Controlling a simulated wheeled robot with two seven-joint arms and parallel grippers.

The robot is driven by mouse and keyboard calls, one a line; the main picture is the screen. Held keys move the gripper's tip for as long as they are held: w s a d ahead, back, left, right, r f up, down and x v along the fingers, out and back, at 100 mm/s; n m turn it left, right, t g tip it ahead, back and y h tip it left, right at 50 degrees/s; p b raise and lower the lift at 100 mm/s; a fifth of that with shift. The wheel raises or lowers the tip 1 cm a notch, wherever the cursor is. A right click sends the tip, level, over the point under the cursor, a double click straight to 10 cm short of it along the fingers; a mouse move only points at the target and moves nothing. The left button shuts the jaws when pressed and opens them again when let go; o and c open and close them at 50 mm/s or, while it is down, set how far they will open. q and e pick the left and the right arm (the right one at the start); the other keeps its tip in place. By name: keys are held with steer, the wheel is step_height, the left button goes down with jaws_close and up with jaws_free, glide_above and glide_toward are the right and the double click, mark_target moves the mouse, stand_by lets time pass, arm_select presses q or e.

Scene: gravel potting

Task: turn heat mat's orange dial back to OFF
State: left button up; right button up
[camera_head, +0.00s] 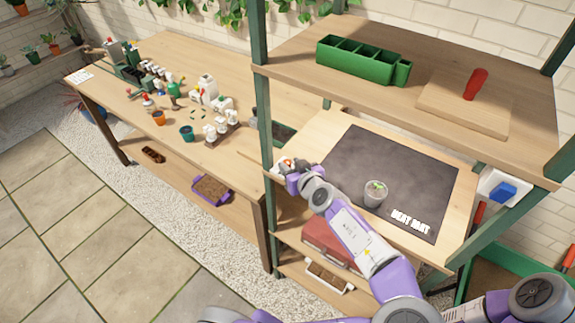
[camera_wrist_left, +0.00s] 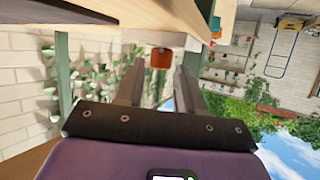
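The heat mat (camera_head: 345,165) is a dark sheet on the middle shelf, labelled "HEAT MAT". A small white control box (camera_head: 278,163) sits at the shelf's left edge. The orange dial (camera_wrist_left: 160,58) shows in the left wrist view, between the fingertips of my left gripper (camera_wrist_left: 159,70). The fingers stand apart on either side of it, with gaps visible; I cannot tell how deep the dial lies between them. In the head view my left gripper (camera_head: 291,167) is at the control box and largely covers it. The dial's pointer and markings are not readable. My right gripper is out of view.
A clear cup with a seedling (camera_head: 374,194) stands on the mat near my left forearm. A green shelf post (camera_head: 266,150) rises close to my left gripper. The upper shelf (camera_head: 300,50) holds a green planter (camera_head: 355,65). A white box with a blue part (camera_head: 503,191) is at right.

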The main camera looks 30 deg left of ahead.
arm_select(q)
steer(key=shift+x, duration=0.95)
steer(key=shift+c, duration=0.3)
jaws_close()
